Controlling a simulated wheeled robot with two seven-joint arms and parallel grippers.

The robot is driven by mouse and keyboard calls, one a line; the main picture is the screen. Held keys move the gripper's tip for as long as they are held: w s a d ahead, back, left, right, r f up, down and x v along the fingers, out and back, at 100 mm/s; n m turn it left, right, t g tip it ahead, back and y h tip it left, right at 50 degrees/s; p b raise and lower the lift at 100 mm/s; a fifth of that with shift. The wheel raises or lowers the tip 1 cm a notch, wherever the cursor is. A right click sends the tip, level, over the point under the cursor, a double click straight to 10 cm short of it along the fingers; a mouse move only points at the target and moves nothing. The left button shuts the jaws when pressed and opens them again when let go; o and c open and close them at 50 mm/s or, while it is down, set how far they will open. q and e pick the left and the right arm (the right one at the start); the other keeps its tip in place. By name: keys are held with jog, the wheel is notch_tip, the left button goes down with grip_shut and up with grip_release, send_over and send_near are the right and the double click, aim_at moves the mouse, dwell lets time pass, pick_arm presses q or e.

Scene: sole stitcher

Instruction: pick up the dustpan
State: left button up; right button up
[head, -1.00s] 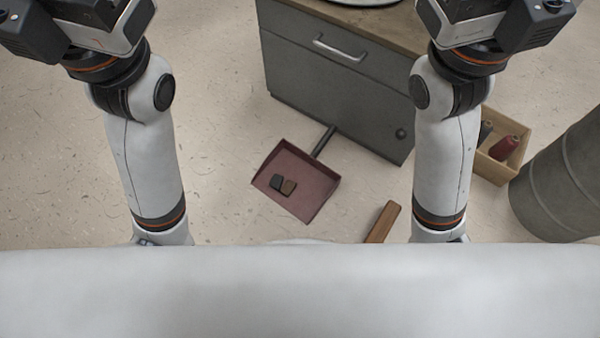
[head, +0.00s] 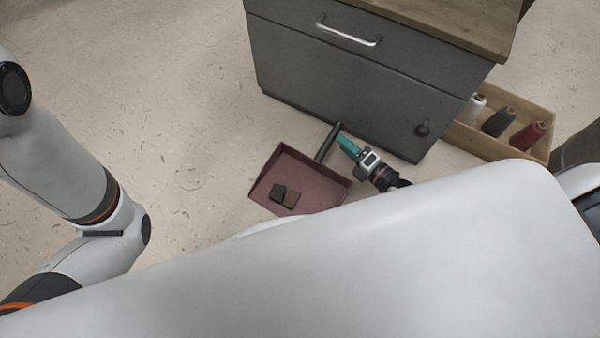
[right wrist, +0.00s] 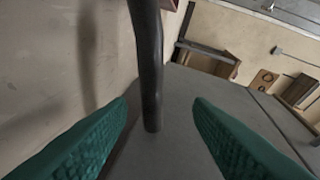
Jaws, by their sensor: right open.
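The dustpan (head: 312,178) lies on the floor in front of the grey cabinet. It is a dark red pan with a black handle (head: 328,142) pointing toward the cabinet. Two small dark pieces (head: 284,195) lie in the pan. My right gripper (head: 346,143), with green fingers, is low beside the handle, on its right in the head view. In the right wrist view the black handle (right wrist: 149,70) stands between the two open fingers (right wrist: 160,115), apart from both. My left arm shows at the left of the head view, but its gripper is out of frame.
The grey cabinet (head: 350,90) with a wooden top stands just behind the handle and right gripper. A wooden box (head: 480,142) with several thread spools is at its right. The floor left of the dustpan is clear.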

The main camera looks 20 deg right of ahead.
aim_at(329, 137)
jog(key=shift+f, duration=0.5)
jog(key=shift+w+a+b, duration=0.1)
jog(key=shift+w+b, duration=0.25)
jog(key=shift+b, duration=0.1)
jog(key=shift+b+x, duration=0.65)
jog(key=shift+x, duration=0.2)
jog(key=b+x, duration=0.4)
jog(key=shift+s+a+f, duration=0.1)
jog(key=shift+a+f, duration=0.15)
jog(key=shift+f, duration=0.05)
jog(key=shift+w+a, duration=0.1)
jog(key=shift+w, duration=0.2)
jog(key=shift+w+r, duration=0.1)
jog(key=shift+r, duration=0.1)
grip_shut()
